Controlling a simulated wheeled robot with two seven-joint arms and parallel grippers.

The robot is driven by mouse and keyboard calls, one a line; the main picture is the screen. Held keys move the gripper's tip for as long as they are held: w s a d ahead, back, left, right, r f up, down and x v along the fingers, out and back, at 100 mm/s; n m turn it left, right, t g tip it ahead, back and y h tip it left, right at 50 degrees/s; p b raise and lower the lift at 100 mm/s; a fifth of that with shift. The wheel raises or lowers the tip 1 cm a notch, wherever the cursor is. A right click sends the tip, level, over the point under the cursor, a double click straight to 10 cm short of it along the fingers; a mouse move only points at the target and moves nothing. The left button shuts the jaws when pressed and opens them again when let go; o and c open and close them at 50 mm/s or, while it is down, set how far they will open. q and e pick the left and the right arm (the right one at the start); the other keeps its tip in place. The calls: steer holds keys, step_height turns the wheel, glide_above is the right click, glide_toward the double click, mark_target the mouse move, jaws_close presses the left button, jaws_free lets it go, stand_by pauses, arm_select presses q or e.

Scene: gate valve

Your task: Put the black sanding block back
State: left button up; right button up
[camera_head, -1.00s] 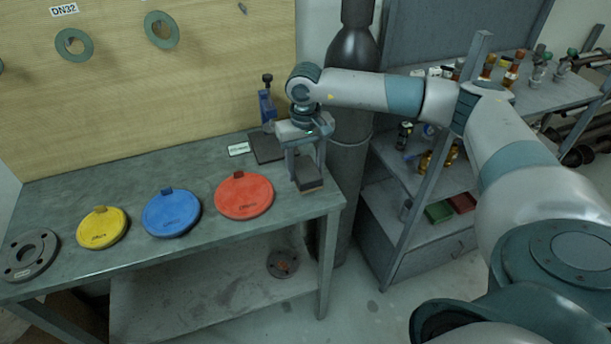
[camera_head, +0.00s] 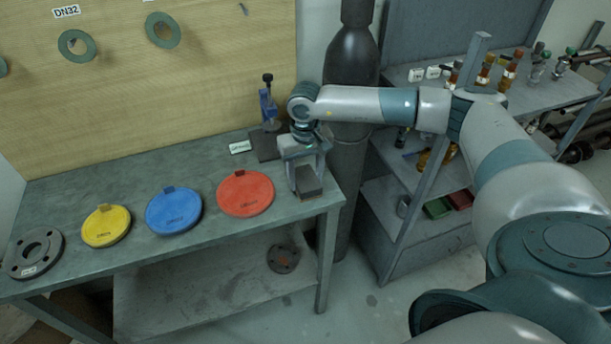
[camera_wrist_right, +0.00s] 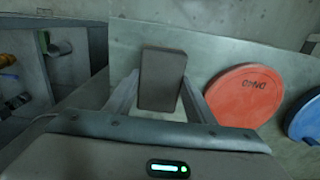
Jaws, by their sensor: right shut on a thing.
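The black sanding block (camera_head: 308,182) is at the right end of the grey workbench (camera_head: 110,175), near its front corner. My right gripper (camera_head: 306,184) points down and is shut on the block, with a finger on each side. In the right wrist view the block (camera_wrist_right: 162,80) sits between the two fingers of the gripper (camera_wrist_right: 160,95), over the bench top. I cannot tell for sure whether its underside touches the bench. My left gripper is not in view.
A red disc (camera_head: 245,193) lies just left of the block, with blue (camera_head: 173,211) and yellow (camera_head: 106,226) discs beyond. A blue clamp-like tool on a dark plate (camera_head: 265,146) stands behind. A dark gas cylinder (camera_head: 350,190) and a shelf rack (camera_head: 425,215) stand to the right.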

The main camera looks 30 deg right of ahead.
mark_target(305, 177)
steer(key=o, duration=1)
steer(key=shift+r, duration=0.25)
step_height(305, 177, up, 12)
steer(key=b, duration=0.4)
steer(key=shift+b, duration=0.4)
